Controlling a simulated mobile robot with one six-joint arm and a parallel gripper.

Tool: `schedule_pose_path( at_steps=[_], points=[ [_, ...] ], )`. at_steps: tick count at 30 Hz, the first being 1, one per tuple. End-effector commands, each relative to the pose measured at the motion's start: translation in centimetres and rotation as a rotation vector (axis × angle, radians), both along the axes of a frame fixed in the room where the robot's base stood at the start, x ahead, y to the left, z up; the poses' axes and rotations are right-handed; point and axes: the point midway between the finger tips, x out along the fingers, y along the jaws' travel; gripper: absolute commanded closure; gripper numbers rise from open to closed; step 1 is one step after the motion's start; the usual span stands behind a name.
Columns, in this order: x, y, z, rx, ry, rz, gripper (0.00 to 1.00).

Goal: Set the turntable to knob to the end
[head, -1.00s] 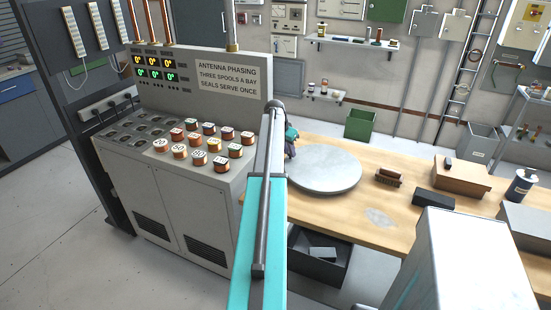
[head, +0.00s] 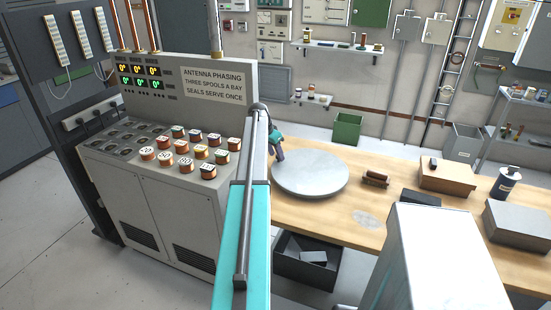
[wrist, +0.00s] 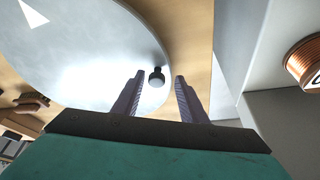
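The turntable (head: 318,176) is a round grey disc on the wooden bench, right of the console. In the wrist view its pale top (wrist: 85,45) fills the upper left, with a white triangle mark (wrist: 33,13) near the top corner. A small dark round knob (wrist: 157,77) shows at the disc's edge. My gripper (wrist: 159,80) is open, and the knob appears between its two fingertips with gaps on both sides. I cannot tell how deep the knob lies between them. In the head view my gripper (head: 279,153) is at the disc's left rim; the knob cannot be made out there.
The console (head: 160,215) with several copper spools stands close left of my gripper; one spool (wrist: 304,62) shows in the wrist view. Brown blocks (head: 375,178) and a cardboard box (head: 447,177) lie right of the disc. A dark bin (head: 305,265) is below the bench.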

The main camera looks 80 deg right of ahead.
Motion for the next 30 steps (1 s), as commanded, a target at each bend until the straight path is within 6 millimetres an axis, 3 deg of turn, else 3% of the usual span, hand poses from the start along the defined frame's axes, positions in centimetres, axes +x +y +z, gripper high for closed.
schedule_pose_path(
  at_steps=[14, 20, 30],
  points=[
    [-0.2, 0.1, 0.5, 0.000, 0.002, -0.004, 0.60],
    [0.2, 0.7, 2.1, -0.002, 0.001, -0.004, 0.60],
    [1.3, 2.2, 6.4, -0.002, 0.001, -0.003, 0.60]
  ],
)
